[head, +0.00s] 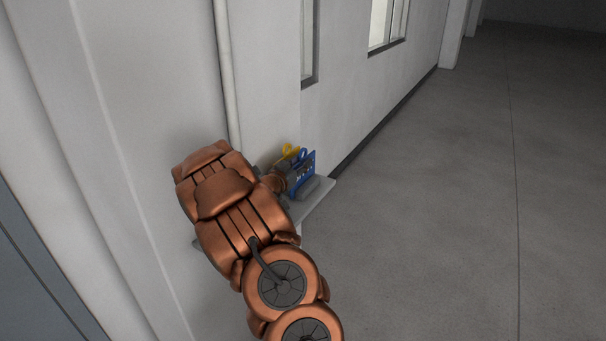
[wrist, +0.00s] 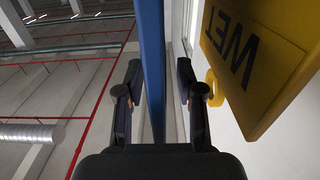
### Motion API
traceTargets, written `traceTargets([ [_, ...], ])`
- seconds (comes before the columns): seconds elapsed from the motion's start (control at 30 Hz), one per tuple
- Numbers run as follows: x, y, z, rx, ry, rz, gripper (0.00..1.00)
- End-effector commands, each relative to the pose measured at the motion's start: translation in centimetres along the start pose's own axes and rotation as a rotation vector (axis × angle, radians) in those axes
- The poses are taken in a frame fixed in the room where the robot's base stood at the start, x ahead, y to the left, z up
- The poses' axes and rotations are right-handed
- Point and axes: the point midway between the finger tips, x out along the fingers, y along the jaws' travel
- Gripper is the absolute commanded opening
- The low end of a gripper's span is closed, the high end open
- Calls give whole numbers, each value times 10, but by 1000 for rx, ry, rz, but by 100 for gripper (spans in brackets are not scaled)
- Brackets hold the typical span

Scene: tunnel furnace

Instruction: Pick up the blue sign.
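The blue sign (head: 306,165) stands near the wall on a light shelf in the head view, with markings on its face. The wrist view shows it edge-on as a blue strip (wrist: 151,50) between my fingers. My gripper (wrist: 159,80) is open, with one finger on each side of the sign. A gap shows between the sign and the right finger; the left finger is very close to it, and I cannot tell if it touches. In the head view my arm hides part of the shelf, and my fingers are hard to make out.
A yellow sign (head: 290,151), lettered "WET" in the wrist view (wrist: 262,55), stands close to the blue one on the wall side. A grey object (head: 306,189) lies on the shelf (head: 321,199). The wall is close behind; open grey floor (head: 450,220) lies right.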

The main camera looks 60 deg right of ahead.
Motion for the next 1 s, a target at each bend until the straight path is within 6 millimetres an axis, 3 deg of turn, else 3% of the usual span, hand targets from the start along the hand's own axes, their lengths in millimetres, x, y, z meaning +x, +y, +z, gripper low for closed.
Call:
traceTargets([
  [0.03,0,0,0,0,0,0,31],
  [0.33,0,0,0,0,0,0,0],
  [0.83,0,0,-1,0,1,0,0],
  [1.0,0,-1,-9,2,1,0,0],
])
